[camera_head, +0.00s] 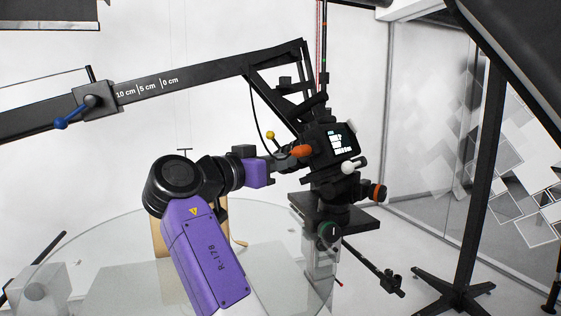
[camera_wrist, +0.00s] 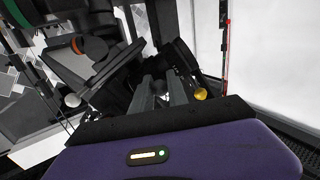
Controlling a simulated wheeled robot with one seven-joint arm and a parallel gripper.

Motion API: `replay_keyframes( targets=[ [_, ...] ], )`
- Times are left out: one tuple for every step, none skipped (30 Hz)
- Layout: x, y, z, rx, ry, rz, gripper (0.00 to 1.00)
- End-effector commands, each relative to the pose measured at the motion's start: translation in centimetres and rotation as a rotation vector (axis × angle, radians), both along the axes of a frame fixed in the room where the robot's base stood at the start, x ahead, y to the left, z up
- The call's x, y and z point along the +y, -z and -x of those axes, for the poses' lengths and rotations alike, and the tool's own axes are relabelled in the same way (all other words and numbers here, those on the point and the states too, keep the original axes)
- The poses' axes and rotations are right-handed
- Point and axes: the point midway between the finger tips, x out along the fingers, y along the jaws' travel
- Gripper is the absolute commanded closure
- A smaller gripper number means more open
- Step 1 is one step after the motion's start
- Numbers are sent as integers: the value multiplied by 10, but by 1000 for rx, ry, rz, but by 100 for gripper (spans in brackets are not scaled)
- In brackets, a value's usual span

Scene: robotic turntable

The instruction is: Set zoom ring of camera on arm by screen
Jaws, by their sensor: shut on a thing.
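The black camera (camera_head: 322,133) sits on the rig at the end of the long boom arm. Its small lit screen (camera_head: 343,137) faces right and shows a few lines too small to read. My gripper (camera_head: 288,156) reaches the camera's left side from the left. In the wrist view, the two grey fingers of my gripper (camera_wrist: 160,92) are closed around a dark part at the camera's lens, which appears to be the zoom ring. The ring's markings are hidden, and its outline is hard to tell against the black body.
The boom (camera_head: 200,78) runs above my arm to the left, with a blue-handled clamp (camera_head: 86,106). A yellow knob (camera_head: 270,135) and an orange knob (camera_head: 302,151) are close by my gripper. A round glass table (camera_head: 110,245) lies below. A black stand (camera_head: 478,200) is at right.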

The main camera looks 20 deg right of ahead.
Motion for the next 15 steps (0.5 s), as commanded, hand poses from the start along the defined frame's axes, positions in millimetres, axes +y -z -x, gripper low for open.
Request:
replay_keyframes(
  targets=[
    [0, -4, 0, 5, 8, -15, 100],
    [0, -5, 0, 12, 14, -27, 100],
    [1, -8, 0, 20, 23, -45, 100],
    [1, -9, 0, 29, 31, -60, 100],
    [1, -11, 0, 36, 38, -74, 100],
    [1, -12, 0, 47, 49, -93, 100],
    [1, -13, 0, 54, 55, -104, 100],
    [1, -13, 0, 60, 62, -114, 100],
    [1, -13, 0, 65, 68, -123, 100],
    [1, -13, 0, 67, 71, -129, 100],
    [0, -12, 0, 69, 73, -131, 100],
    [0, -12, 0, 70, 74, -133, 100],
    [0, -11, 0, 70, 74, -134, 100],
    [0, -11, 0, 70, 74, -133, 100],
    [0, -11, 0, 70, 74, -133, 100]
  ],
)
